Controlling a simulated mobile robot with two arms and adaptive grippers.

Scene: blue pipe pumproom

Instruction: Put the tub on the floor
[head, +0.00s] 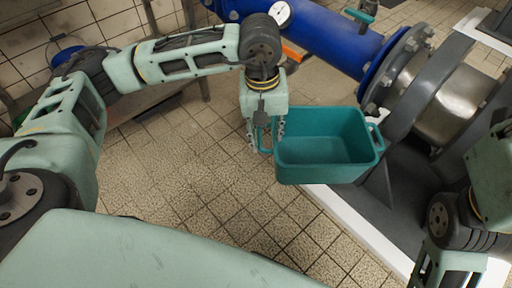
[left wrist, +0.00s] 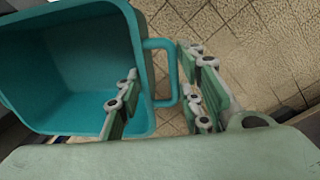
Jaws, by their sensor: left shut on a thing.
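The teal tub (head: 325,150) is an open, empty box with a loop handle on each end. My left gripper (head: 267,140) is shut on the tub's left handle and holds the tub up, roughly level, in front of the pipework. In the left wrist view the tub (left wrist: 70,75) fills the left side, and its handle (left wrist: 161,45) runs between the fingers of my left gripper (left wrist: 165,100). The tub's far handle (head: 376,138) is free. My right arm shows at the lower right of the head view, but its fingertips are not in view.
The tiled floor (head: 185,175) is clear to the left of and below the tub. A blue pipe (head: 325,40) with a gauge (head: 281,14) and large grey flanges (head: 420,115) stands behind and right. A white-edged plinth (head: 350,225) runs along the right.

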